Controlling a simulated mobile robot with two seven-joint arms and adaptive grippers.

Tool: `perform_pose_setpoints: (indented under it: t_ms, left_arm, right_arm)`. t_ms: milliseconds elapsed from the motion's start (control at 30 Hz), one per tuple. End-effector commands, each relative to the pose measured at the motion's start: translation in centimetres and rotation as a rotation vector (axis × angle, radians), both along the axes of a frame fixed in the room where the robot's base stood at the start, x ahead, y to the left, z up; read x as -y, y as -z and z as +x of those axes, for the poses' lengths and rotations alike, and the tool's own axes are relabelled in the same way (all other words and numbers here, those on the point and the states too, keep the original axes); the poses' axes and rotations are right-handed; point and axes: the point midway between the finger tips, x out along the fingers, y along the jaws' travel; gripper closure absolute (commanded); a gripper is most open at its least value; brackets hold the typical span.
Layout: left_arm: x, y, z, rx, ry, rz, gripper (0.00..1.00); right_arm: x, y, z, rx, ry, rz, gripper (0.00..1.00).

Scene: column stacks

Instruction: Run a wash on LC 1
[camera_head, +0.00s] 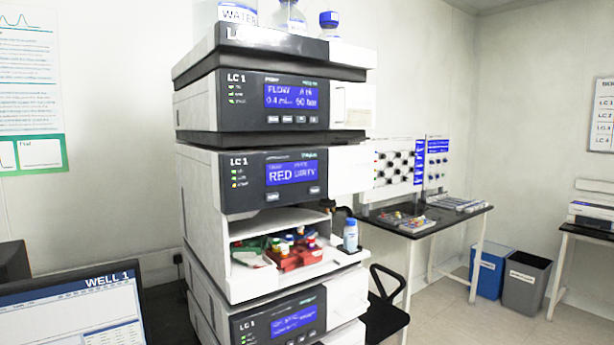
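The LC 1 stack (268,200) stands in the centre, several modules high, each marked LC 1. The top pump module's screen (292,95) reads FLOW and what looks like 50 bar, with small buttons below it. An open bay (270,219) below holds a red rack (296,258) with several vials and a green item. A small blue-capped bottle (350,235) stands at the bay's right edge. The lowest screen (294,320) is too blurred to read. Neither gripper is in view.
Bottles (291,18), one marked WATER, stand on the stack's top. A monitor (75,310) reading WELL 1 is at lower left. A black-topped side table (425,222) with racks, a chair (385,310) and blue (490,274) and grey (525,283) bins stand right. Floor shows between them.

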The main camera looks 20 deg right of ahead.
Motion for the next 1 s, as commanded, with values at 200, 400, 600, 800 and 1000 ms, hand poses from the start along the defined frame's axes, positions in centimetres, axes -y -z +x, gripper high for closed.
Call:
perform_pose_setpoints:
  t_ms: [200,400,600,800,1000]
  left_arm:
    - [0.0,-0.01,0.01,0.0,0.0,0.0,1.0]
    - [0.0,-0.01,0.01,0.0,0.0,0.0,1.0]
    - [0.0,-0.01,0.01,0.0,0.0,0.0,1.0]
    - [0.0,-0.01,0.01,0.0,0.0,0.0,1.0]
    - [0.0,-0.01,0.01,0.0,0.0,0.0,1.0]
  right_arm:
    - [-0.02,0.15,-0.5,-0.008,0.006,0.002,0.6]
    - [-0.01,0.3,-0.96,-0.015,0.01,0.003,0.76]
    - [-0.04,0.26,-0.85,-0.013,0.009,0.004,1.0]
    - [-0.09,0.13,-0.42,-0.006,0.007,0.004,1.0]
    - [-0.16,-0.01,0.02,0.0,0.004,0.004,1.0]
